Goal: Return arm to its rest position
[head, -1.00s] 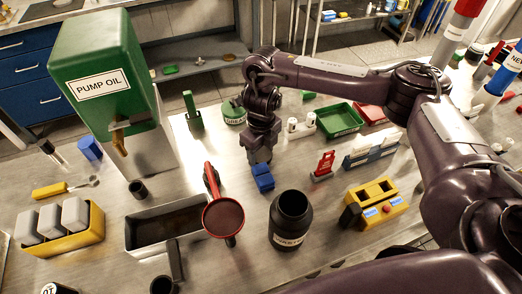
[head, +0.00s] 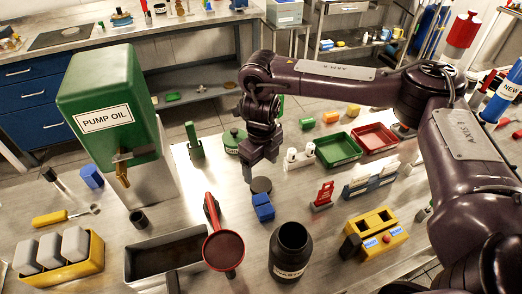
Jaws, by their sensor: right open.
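My right arm (head: 455,130) comes in from the right and reaches across above the bench. Its gripper (head: 261,170) points down, open, with nothing visible between its fingers. It hangs over the bench just behind a small blue block (head: 262,208) and a dark round disc (head: 261,185). The gripper appears apart from the blue block. My left gripper is out of view.
A green pump oil tank (head: 108,95) stands at left. A black waste bottle (head: 291,248), a red-rimmed funnel (head: 223,250) and a yellow box (head: 376,230) stand in front.

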